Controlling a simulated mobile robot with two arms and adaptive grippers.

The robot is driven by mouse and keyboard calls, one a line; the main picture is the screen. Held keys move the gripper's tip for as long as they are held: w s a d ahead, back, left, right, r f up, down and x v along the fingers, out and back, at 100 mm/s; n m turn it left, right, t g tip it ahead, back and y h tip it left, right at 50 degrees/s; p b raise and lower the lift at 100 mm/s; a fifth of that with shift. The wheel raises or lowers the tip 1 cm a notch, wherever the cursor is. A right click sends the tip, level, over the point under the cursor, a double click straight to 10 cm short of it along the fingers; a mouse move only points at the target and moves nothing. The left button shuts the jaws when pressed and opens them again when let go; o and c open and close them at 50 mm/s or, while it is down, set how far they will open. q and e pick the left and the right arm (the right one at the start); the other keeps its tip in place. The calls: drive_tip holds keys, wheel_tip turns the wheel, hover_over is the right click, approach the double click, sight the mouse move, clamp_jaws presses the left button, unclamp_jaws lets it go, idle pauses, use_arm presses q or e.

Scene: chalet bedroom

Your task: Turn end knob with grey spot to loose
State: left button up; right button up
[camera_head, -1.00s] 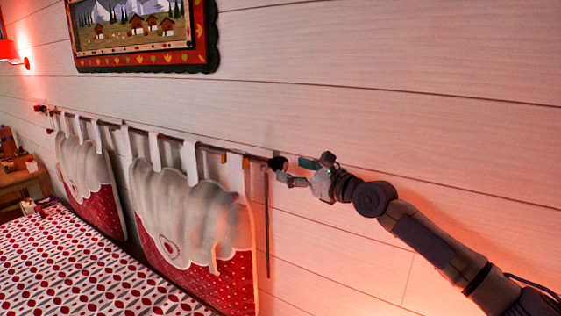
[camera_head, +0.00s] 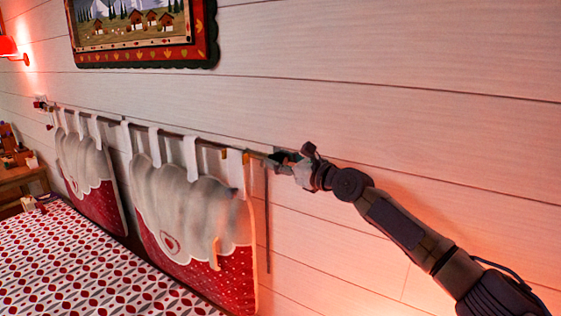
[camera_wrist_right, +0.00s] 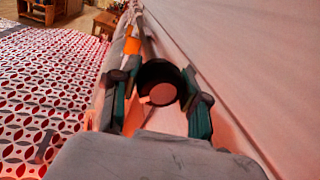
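The dark end knob (camera_wrist_right: 145,76) is at the near end of the curtain rod; its round face bears a lighter spot (camera_wrist_right: 162,94), pinkish grey in this light. My right gripper (camera_wrist_right: 160,108) has one finger on each side of the knob in the right wrist view. The fingers are apart; a narrow gap shows on the left, and I cannot tell whether the right finger touches. In the head view the right gripper (camera_head: 280,160) is at the rod's end and largely covers the knob. My left gripper is not in view.
The rod (camera_head: 212,144) runs along the plank wall (camera_head: 400,110) and carries cushioned hangings (camera_head: 185,215) on white loops. A thin dark stick (camera_head: 268,225) hangs below the rod's end. A patterned bed (camera_head: 90,265) lies below, and a framed picture (camera_head: 205,52) hangs above.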

drive_tip(key=shift+c, duration=1)
drive_tip(key=shift+p, duration=0.6)
drive_tip(key=shift+n, duration=0.5)
drive_tip(key=shift+n+p, duration=0.3)
drive_tip(key=shift+f+n, duration=0.15)
drive_tip(key=shift+n, duration=0.15)
drive_tip(key=n+y+b, duration=0.1)
drive_tip(key=n+b, duration=0.1)
drive_tip(key=b, duration=0.1)
drive_tip(key=shift+f, duration=0.15)
drive_tip(key=shift+n+t+b, duration=0.3)
drive_tip(key=shift+n+b, duration=1.1)
drive_tip(key=shift+n, duration=0.1)
drive_tip(key=shift+r, duration=0.2)
